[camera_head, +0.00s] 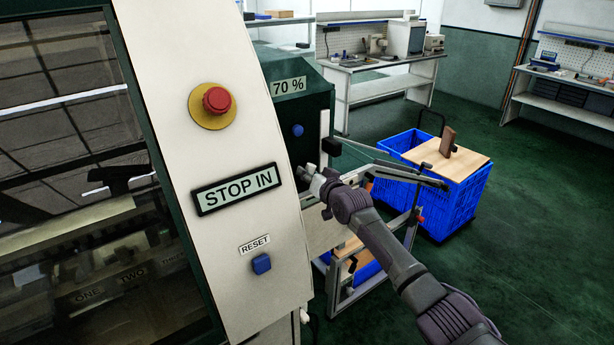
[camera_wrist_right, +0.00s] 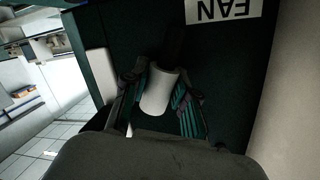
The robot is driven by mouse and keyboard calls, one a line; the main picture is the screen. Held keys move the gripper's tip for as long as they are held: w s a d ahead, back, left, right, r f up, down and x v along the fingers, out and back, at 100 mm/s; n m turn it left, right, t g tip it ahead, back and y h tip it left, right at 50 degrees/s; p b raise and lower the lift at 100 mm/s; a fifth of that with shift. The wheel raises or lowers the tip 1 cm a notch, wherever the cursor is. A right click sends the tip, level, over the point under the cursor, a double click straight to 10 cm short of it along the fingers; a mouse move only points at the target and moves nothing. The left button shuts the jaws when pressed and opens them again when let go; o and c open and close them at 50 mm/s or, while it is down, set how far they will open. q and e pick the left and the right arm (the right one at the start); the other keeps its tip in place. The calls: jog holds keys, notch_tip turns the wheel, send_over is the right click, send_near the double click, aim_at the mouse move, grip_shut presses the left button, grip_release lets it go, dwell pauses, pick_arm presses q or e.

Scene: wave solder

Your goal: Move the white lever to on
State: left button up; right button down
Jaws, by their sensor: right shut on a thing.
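The white lever (camera_wrist_right: 158,92) is a short white cylinder on a dark stem, on a dark green panel in the right wrist view. My right gripper (camera_wrist_right: 160,84) has its teal-and-dark fingers on both sides of the white part and is shut on it. A white label reading FAN (camera_wrist_right: 223,10) shows upside down beside the stem. In the head view my right gripper (camera_head: 312,178) reaches behind the edge of the cream machine panel (camera_head: 235,135). There I cannot make out the lever clearly. My left gripper is not in view.
A metal-framed cart (camera_head: 335,285) stands under my right arm. A blue crate (camera_head: 455,205) with a wooden top stands beyond. Green floor is free at right.

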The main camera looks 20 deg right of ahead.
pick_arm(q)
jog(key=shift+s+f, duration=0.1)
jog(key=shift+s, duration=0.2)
pick_arm(e)
jog(key=c, duration=0.9)
grip_release()
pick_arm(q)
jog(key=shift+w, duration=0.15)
pick_arm(e)
jog(key=v, duration=1.2)
